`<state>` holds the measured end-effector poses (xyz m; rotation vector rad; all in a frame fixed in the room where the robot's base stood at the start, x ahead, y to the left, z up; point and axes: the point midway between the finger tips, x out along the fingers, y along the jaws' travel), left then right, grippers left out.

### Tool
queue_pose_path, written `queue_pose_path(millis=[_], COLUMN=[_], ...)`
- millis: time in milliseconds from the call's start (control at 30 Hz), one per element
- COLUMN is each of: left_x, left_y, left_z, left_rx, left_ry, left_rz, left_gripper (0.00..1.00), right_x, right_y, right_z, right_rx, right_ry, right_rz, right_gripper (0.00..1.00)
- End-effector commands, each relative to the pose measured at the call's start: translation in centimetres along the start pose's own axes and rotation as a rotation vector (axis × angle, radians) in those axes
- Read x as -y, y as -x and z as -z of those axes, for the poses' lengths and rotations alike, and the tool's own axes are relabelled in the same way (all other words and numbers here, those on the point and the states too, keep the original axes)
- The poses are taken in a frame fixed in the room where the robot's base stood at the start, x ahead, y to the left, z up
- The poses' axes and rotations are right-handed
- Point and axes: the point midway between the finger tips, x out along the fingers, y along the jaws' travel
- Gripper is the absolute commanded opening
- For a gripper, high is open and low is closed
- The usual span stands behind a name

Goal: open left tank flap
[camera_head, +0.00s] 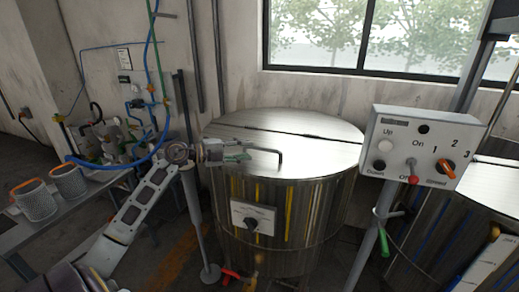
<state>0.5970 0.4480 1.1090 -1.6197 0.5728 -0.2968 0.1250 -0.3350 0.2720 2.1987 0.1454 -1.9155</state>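The left tank (290,215) is a shiny steel drum in the middle of the head view. Its round lid has a dark seam across it, and the front part, the flap (320,158), lies flat and closed. A dark bent bar handle (281,154) stands on the flap. My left gripper (246,154) reaches in from the left over the flap's left side, at the left end of the handle. I cannot tell whether its fingers touch the handle or how far apart they are. My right gripper is not in view.
A grey control box (419,147) with knobs stands on a post right of the tank. Another steel tank (496,190) is at the far right. A thin grey post (197,222) rises left of the tank.

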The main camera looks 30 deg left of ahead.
Motion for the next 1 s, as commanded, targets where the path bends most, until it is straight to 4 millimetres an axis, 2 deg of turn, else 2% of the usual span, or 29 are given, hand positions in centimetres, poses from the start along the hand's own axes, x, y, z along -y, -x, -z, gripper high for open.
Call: queue_pose_path(millis=[200, 567, 1000], left_x=[0.1, 0.1, 0.0], left_y=[-1.9, -4.8, -6.6], left_z=[0.0, 0.0, 0.0], left_rx=[0.0, 0.0, 0.0], left_ry=[0.0, 0.002, 0.0], left_rz=[0.002, 0.003, 0.0], left_gripper=[0.35, 0.35, 0.35], right_x=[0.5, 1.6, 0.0], right_y=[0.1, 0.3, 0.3], right_z=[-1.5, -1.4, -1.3], right_rx=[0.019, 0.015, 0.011], right_ry=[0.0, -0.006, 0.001], right_rz=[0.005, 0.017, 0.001], right_gripper=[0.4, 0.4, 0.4])
